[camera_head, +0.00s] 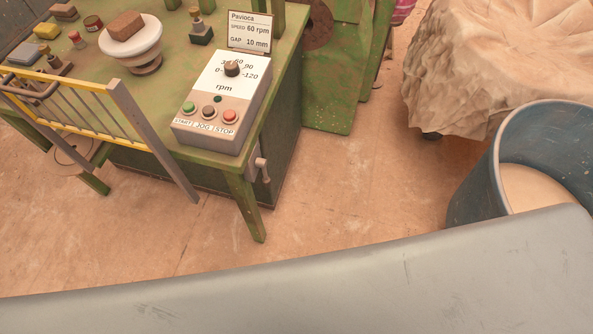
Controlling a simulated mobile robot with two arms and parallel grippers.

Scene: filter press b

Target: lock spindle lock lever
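A small grey lever-like part (260,167) sits on the right side of the green machine table, near the front right leg. It may be the spindle lock lever, but it is small, and I cannot tell whether it is locked. The control box (215,110) stands on the table corner above it, with an rpm dial (232,69) and green, dark and red buttons. Neither of my grippers is in view.
A yellow and grey guard frame (125,100) stands at the table's front left. A white round dish (130,46) holds a brown block (126,25). A blue tub (475,180) and a large covered heap (490,70) stand right. The floor between is clear.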

